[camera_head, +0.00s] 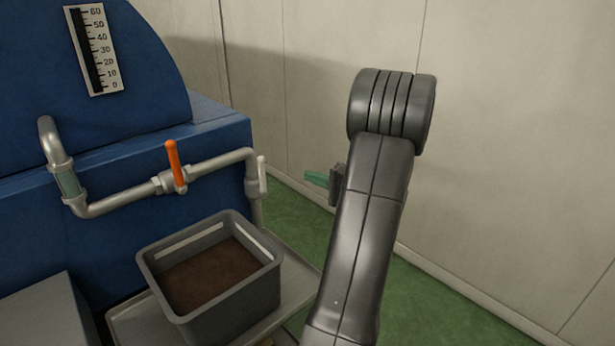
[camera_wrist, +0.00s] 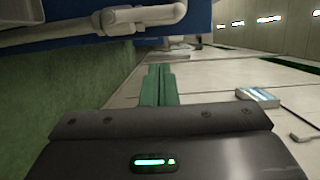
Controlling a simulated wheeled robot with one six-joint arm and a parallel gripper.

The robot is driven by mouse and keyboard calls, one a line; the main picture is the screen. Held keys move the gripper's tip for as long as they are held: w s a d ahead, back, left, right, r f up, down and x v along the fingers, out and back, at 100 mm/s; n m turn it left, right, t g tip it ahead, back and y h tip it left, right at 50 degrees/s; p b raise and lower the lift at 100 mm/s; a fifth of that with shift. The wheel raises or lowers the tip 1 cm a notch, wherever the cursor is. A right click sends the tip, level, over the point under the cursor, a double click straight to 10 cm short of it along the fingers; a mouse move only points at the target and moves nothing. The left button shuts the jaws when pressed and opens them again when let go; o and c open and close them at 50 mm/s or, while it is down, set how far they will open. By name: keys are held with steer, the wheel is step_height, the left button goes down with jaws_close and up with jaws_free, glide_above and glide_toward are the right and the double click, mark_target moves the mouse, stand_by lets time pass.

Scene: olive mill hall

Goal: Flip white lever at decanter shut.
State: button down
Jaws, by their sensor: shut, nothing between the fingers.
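The white lever (camera_head: 262,177) is at the right end of the grey pipe on the blue decanter (camera_head: 120,165). It stands upright, roughly along the downward pipe section. In the wrist view, a pale lever-like piece (camera_wrist: 122,15) lies against the pipe at the top and is probably this lever. My gripper (camera_head: 314,179) is to the right of the lever in the head view, apart from it. Its green fingers also show in the wrist view (camera_wrist: 158,84), together and empty. My arm partly hides the gripper body in the head view.
An orange lever (camera_head: 175,165) stands upright on the same pipe, left of the white one. A grey bin (camera_head: 232,312) with brown contents sits below on a metal stand (camera_head: 298,272). A pale wall (camera_head: 520,150) is behind my arm. The green floor (camera_head: 300,205) shows between.

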mark_target(264, 171)
steer(key=w+a+p, duration=0.2)
steer(key=a, duration=0.8)
steer(key=shift+w+a, duration=0.2)
steer(key=shift+w, duration=0.05)
steer(key=shift+s+a+n+h+b, duration=0.15)
steer(key=shift+s+a+n+b, duration=0.25)
steer(key=shift+b, duration=0.85)
steer(key=shift+s+a+n+h+b, duration=0.15)
steer(key=shift+n+b, duration=0.45)
steer(key=shift+b, duration=0.6)
steer(key=s+a+f+n+t+h+b, duration=0.1)
steer(key=s+a+f+n+h+b, duration=0.2)
steer(key=b, duration=2.4)
steer(key=s+a+f+n, duration=0.1)
steer(key=s+a+n, duration=0.2)
steer(key=n, duration=0.5)
steer(key=shift+f+h+b, duration=0.3)
steer(key=shift+h, duration=0.1)
steer(key=shift+s, duration=0.1)
